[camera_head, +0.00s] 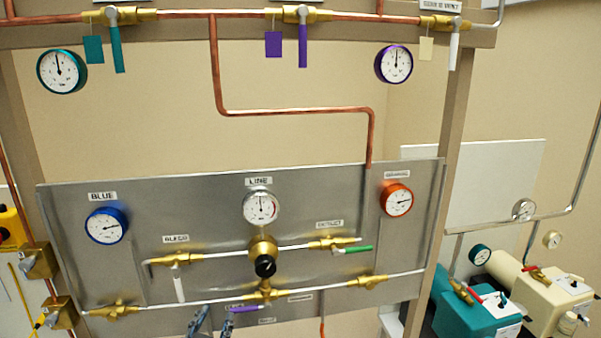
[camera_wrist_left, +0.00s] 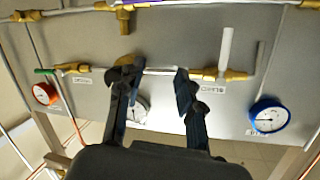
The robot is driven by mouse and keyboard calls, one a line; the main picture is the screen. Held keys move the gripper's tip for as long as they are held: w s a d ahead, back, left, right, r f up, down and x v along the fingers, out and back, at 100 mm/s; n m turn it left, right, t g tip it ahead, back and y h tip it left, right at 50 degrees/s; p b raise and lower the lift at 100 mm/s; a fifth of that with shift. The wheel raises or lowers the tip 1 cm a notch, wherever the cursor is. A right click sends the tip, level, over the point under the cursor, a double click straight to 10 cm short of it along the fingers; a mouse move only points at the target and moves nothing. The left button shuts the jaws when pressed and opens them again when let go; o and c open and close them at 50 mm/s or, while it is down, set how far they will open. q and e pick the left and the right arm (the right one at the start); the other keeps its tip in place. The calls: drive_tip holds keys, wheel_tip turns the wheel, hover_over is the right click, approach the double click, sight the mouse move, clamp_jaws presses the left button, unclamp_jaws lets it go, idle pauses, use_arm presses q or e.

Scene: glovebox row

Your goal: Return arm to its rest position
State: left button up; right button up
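My left gripper (camera_head: 212,319) shows at the bottom edge of the head view, in front of the lower part of the grey panel (camera_head: 340,210). Only its dark fingertips are visible there; the arm behind is out of frame. In the left wrist view the same gripper (camera_wrist_left: 155,78) has its two fingers apart with nothing held between them. A silver pipe and the white line gauge (camera_wrist_left: 137,110) show behind the gap. A brass regulator (camera_wrist_left: 122,74) is partly hidden by one finger; contact cannot be told. My right gripper is in neither view.
The panel carries a blue gauge (camera_head: 106,226), an orange gauge (camera_head: 397,199), a white-handled bleed valve (camera_head: 178,262), a green-handled valve (camera_head: 334,243) and a purple handle (camera_head: 243,310). Copper pipe (camera_head: 214,70) runs above. Teal (camera_head: 470,309) and cream (camera_head: 550,298) units stand at right.

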use_arm(q)
drive_tip(key=s+a+f+n+g, duration=0.1)
drive_tip(key=s+f+g, duration=0.3)
drive_tip(key=s+f, duration=0.45)
drive_tip(key=s+a+f+g, duration=0.2)
drive_tip(key=s+f+g, duration=0.25)
drive_tip(key=s, duration=0.65)
drive_tip(key=s+a+f+n+g, duration=0.1)
drive_tip(key=s+f+g, duration=0.3)
drive_tip(key=s+f, duration=0.5)
wheel_tip(320, 180, down, 31)
drive_tip(key=s+g+b, duration=0.1)
drive_tip(key=b, duration=0.7)
drive_tip(key=s+a+f+b, duration=0.1)
drive_tip(key=s+f+b, duration=0.2)
drive_tip(key=s+f, duration=0.6)
drive_tip(key=s+a+f+g+b, duration=0.1)
drive_tip(key=s+f+b, duration=0.2)
drive_tip(key=s+f, duration=0.5)
wheel_tip(320, 180, down, 7)
drive_tip(key=shift+s+a+m, duration=0.3)
drive_tip(key=shift+s+a, duration=0.05)
drive_tip(key=shift+a, duration=0.05)
